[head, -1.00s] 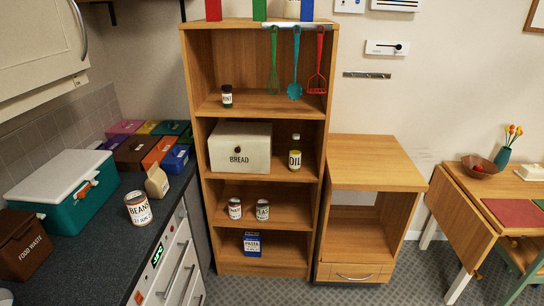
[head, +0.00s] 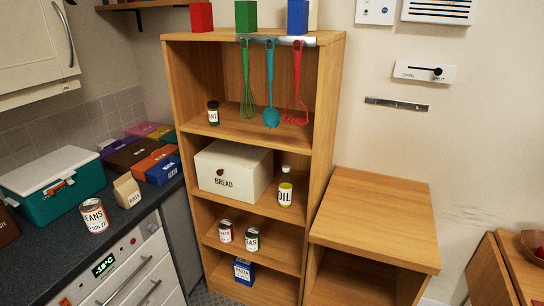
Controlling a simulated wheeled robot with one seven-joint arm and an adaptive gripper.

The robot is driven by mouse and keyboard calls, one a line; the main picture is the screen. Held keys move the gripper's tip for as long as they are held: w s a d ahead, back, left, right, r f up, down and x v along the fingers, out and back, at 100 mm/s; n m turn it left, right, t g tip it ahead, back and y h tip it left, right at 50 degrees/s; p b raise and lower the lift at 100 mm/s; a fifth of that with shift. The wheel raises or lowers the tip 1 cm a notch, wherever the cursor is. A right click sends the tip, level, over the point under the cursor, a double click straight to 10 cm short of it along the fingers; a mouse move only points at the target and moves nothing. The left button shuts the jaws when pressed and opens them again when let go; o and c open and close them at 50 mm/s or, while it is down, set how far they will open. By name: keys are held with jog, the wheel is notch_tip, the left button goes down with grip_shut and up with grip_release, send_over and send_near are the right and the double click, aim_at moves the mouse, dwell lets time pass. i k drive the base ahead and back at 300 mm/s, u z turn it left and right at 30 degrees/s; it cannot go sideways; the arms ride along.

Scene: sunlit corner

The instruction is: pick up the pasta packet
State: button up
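The pasta packet (head: 244,271) is a small blue box with a white label reading PASTA. It stands upright on the bottom shelf of the tall wooden shelf unit (head: 324,120), near the left of that compartment. The shelf above partly overhangs it in this view. My gripper is not in the head view.
Two cans (head: 252,239) stand on the shelf above the packet. A bread bin (head: 232,172) and oil bottle (head: 285,188) are higher up. Utensils hang from a rail (head: 275,41). A low wooden cabinet (head: 378,212) stands right; a counter (head: 128,215) lies left.

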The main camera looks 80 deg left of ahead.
aim_at(244, 272)
jog(key=i, duration=0.65)
jog(key=u, duration=3.45)
jog(key=i, duration=0.5)
jog(key=u, duration=0.05)
